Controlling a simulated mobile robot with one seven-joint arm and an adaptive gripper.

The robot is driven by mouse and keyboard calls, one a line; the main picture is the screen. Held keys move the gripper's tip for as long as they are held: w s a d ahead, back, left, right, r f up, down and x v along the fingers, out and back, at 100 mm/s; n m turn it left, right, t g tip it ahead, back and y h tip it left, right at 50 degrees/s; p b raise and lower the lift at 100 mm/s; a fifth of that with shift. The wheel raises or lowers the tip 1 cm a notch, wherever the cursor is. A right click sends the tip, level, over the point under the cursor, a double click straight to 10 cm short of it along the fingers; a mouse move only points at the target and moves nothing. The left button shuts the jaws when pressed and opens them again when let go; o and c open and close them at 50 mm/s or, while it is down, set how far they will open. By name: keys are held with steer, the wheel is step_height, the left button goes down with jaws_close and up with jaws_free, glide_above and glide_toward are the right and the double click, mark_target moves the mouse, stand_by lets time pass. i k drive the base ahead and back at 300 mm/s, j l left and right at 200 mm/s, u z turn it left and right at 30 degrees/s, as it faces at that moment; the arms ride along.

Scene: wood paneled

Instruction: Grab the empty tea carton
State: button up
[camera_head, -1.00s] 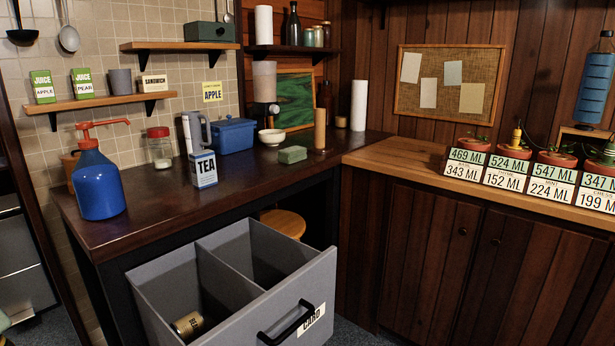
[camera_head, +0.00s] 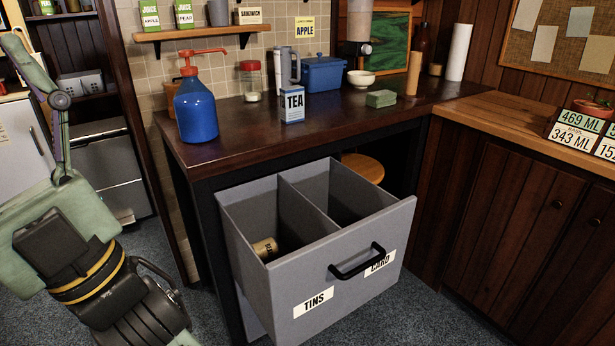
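The tea carton (camera_head: 292,104) is a small white and blue box marked TEA. It stands upright on the dark countertop (camera_head: 235,135), near the front edge, in front of a grey jug. Whether it is empty cannot be seen. My arm shows at the left, over the floor and well apart from the carton. The dark end of the arm (camera_head: 120,300) runs toward the bottom edge. My gripper's fingertips cannot be made out.
A grey two-part drawer (camera_head: 290,283), labelled TINS and CARD, stands open below the counter, with a tin (camera_head: 265,247) in its left part. A blue pump bottle (camera_head: 196,108) is left of the carton, a green block (camera_head: 381,99) right. A stool (camera_head: 363,168) is behind the drawer.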

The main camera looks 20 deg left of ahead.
mark_target(291, 99)
steer(key=i+l+u, duration=0.3)
steer(key=l, duration=0.3)
steer(key=i+l+u, duration=0.3)
steer(key=l, duration=0.4)
steer(key=i, duration=0.1)
